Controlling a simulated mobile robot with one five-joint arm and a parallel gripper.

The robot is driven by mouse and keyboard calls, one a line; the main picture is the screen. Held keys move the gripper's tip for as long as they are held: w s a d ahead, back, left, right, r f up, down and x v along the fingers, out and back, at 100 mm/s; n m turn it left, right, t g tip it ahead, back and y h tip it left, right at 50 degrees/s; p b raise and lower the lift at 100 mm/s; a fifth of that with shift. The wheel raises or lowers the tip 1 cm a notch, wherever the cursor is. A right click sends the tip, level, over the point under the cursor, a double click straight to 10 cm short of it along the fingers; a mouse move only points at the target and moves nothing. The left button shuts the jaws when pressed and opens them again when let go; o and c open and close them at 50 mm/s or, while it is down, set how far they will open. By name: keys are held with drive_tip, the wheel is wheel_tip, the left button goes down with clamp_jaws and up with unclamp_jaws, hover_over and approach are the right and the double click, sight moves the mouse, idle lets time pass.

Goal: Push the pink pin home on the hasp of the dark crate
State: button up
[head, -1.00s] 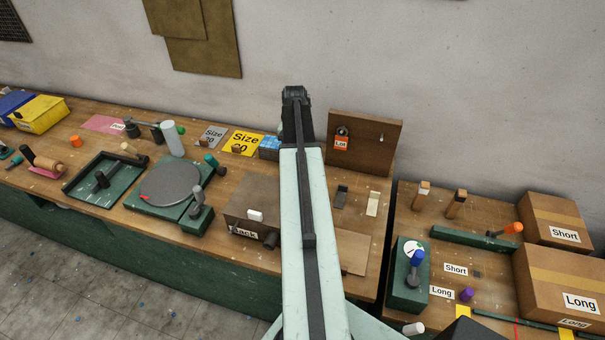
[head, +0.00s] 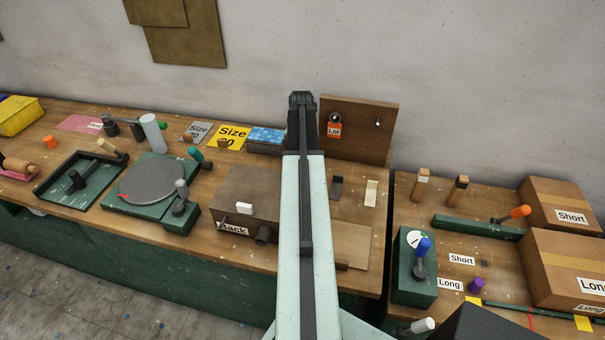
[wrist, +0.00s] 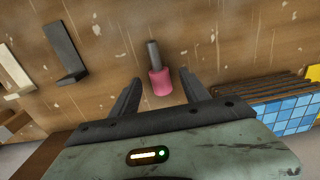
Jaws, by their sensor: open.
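The pink pin (wrist: 160,82) lies on the wooden bench in the wrist view, its grey shaft pointing up the picture. My gripper (wrist: 159,75) is open, with one finger on each side of the pink end and visible gaps to both. Nothing is held. In the head view the pin and my fingers are hidden behind my own arm. The dark crate (head: 272,192) stands on the bench left of my arm, with a "Back" label and a small white piece on its front edge. The crate is not in the wrist view. Its hasp is too small to make out clearly.
Blue tile sheets (head: 267,140) are stacked left of my arm; they also show right of my gripper in the wrist view (wrist: 285,115). A dark bracket (wrist: 65,52) and a pale bracket (wrist: 14,70) are left. An upright board (head: 365,130) stands behind.

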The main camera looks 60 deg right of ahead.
wheel_tip(320, 180, down, 2)
drive_tip(key=shift+b, duration=0.35)
drive_tip(key=shift+r, duration=0.2)
clamp_jaws()
wheel_tip(320, 180, up, 10)
drive_tip(key=p, duration=1)
drive_tip(key=shift+f, duration=0.2)
